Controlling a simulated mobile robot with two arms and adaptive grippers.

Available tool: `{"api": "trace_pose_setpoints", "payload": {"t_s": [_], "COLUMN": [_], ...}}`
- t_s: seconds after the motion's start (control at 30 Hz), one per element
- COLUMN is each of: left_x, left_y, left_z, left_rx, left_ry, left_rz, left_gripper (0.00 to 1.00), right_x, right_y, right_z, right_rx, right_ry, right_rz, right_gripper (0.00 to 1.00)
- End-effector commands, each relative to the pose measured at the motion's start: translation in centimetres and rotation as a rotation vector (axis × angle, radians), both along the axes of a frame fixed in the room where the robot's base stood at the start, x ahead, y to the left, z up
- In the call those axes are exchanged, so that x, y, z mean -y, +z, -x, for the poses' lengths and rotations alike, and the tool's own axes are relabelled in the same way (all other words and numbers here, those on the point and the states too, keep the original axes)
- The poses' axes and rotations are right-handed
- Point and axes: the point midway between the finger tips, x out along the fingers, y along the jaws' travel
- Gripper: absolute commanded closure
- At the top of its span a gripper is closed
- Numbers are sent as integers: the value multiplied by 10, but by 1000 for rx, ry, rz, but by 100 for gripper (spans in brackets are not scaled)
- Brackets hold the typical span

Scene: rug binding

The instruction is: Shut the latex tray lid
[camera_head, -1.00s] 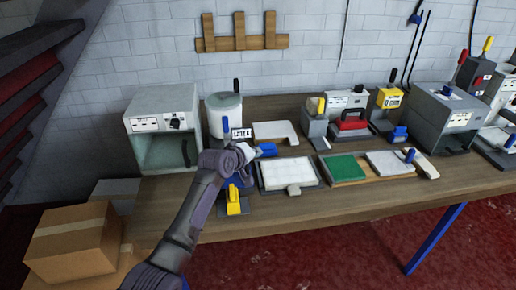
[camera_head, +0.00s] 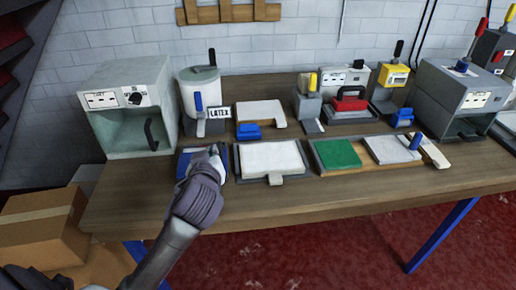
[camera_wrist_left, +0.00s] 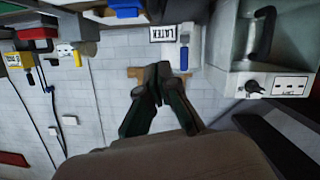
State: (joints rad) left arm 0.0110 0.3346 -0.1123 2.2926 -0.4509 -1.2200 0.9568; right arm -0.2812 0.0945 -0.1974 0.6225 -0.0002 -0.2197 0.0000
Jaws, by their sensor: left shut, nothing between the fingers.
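The LATEX sign (camera_head: 220,113) stands beside a white pot with a blue lever (camera_head: 198,103); the sign also shows in the left wrist view (camera_wrist_left: 170,33). A dark-framed tray (camera_head: 238,172) with a flat white top and a pale front tab lies at the front of the bench. A pale flat panel (camera_head: 260,112) with a tab lies behind it. I cannot tell which is the latex tray lid. My left gripper (camera_head: 213,152) is left of the framed tray, over a blue item (camera_head: 184,166) it partly hides. Its fingers (camera_wrist_left: 158,82) are shut and empty. My right gripper is out of view.
A grey oven-like box (camera_head: 128,105) stands at the left. A blue block (camera_head: 248,131) sits behind the framed tray. A green pad (camera_head: 338,153) lies to the right, with several machines behind. Bare bench shows along the front edge (camera_head: 290,208).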

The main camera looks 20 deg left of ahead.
Motion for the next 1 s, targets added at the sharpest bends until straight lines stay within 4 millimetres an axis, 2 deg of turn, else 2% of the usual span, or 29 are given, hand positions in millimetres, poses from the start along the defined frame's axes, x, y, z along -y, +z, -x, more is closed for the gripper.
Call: {"api": "trace_pose_setpoints", "payload": {"t_s": [0.07,0.17,0.3,0.4,0.63,0.7,0.8,1.0], "left_x": [-6,-10,-20,-31,-52,-48,-45,-42], "left_y": [3,4,0,-5,-18,-33,-46,-58], "left_z": [8,3,-17,-36,-78,-78,-79,-80], "left_rx": [9,12,12,12,11,7,9,11], "left_ry": [15,20,19,20,19,15,15,16], "left_rz": [-25,-30,-29,-31,-28,-26,-25,-25], "left_gripper": [100,100,100,100,100,100,100,100], "right_x": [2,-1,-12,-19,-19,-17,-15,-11], "right_y": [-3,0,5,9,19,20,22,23], "right_z": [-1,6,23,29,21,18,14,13], "right_rx": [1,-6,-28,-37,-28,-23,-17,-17], "right_ry": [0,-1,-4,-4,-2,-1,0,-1], "right_rz": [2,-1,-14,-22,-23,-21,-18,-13], "right_gripper": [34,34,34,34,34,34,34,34]}}
